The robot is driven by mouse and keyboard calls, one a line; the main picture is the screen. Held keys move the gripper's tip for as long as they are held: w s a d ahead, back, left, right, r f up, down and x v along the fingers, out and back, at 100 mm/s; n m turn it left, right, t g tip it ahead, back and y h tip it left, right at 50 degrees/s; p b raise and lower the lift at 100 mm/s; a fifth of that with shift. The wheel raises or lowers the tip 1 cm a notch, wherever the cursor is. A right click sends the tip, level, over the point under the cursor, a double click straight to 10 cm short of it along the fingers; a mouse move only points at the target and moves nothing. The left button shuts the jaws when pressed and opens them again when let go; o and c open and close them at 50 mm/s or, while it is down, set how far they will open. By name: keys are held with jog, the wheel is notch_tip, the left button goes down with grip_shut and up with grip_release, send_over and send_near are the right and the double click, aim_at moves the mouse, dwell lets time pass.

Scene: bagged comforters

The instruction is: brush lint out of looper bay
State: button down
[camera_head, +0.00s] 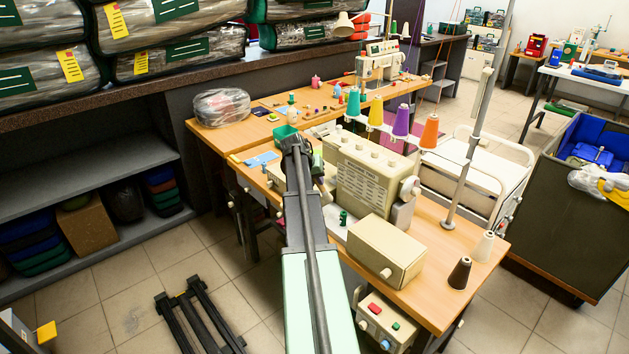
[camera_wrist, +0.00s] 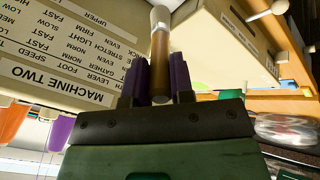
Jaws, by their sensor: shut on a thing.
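My gripper (camera_wrist: 158,78) is shut on a brush (camera_wrist: 160,58) with a brown handle and a pale upper end, held between two purple fingers in the wrist view. The brush points up and away, in the gap between two cream machine bodies; I cannot tell whether its tip touches anything. The left body, a sewing machine (camera_wrist: 60,60), carries upside-down labels, one reading "MACHINE TWO". In the head view my arm reaches over the wooden table beside the cream sewing machine (camera_head: 362,178); the brush is not clear there. I cannot make out the looper bay or lint.
Coloured thread cones (camera_head: 400,121) stand on the machine. A cream box (camera_head: 385,250) and dark cone (camera_head: 460,272) sit on the table's near right end (camera_head: 432,312). A green tub (camera_head: 285,133) is near my gripper. A grey bin (camera_head: 570,205) stands right.

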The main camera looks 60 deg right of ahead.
notch_tip(320, 180, down, 4)
jog(key=b, duration=0.4)
jog(key=shift+w+a, duration=0.8)
jog(key=shift+a, duration=2.55)
notch_tip(320, 180, up, 6)
jog(key=p, duration=0.7)
jog(key=shift+w+a+r, duration=0.1)
jog(key=shift+r, duration=0.05)
